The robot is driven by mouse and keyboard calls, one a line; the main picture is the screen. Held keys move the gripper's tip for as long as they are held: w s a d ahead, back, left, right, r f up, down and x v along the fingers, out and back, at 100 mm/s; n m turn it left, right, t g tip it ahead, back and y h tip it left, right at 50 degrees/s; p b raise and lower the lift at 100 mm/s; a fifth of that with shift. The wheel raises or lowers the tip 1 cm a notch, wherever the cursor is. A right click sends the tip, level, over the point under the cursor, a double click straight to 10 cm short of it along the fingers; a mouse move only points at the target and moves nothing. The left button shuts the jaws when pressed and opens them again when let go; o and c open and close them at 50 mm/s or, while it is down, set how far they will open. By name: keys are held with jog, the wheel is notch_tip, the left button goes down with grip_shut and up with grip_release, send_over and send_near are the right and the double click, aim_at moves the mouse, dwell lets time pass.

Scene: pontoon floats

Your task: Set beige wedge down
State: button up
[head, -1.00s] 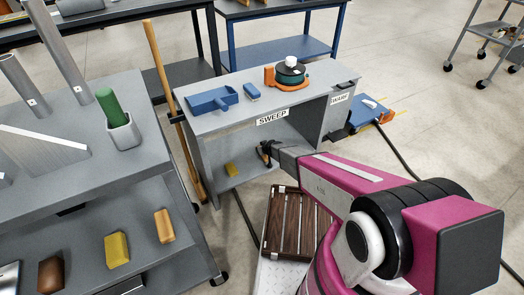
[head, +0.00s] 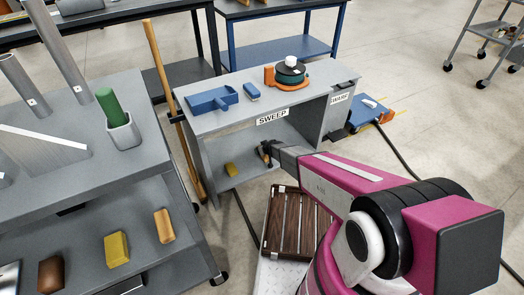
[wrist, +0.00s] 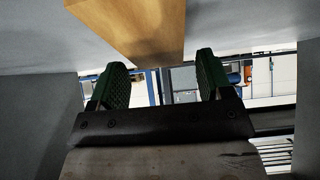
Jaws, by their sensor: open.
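The beige wedge (head: 231,170) looks yellow-tan in the head view and rests on the lower shelf of the bench marked SWEEP. In the wrist view a tan, wood-coloured block face (wrist: 140,25), seemingly the same wedge, is cut off by the top edge, against a grey surface. My gripper (head: 266,153) is inside the shelf opening, to the right of the wedge and apart from it in the head view. In the wrist view my gripper (wrist: 162,68) shows two green-padded fingers spread wide with nothing between them. The wedge's full shape is not clear.
Side walls enclose the shelf. A broom handle (head: 165,90) leans at the left. A slatted brown crate (head: 290,222) lies below.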

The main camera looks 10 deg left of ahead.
jog(key=s+d+r+m+g, duration=0.1)
jog(key=s+d+r+g, duration=0.1)
jog(key=s+d+r, duration=0.7)
jog(key=s+d+r+m+g, duration=0.1)
jog(key=s+d+r, duration=0.2)
jog(key=d+r, duration=0.7)
jog(key=s+d+r+m+g+h, duration=0.4)
jog(key=s+d+r+m+h, duration=0.1)
jog(key=s+d+r, duration=0.9)
notch_tip(320, 180, up, 3)
jog(key=shift+d+r, duration=0.1)
jog(key=shift+d, duration=0.8)
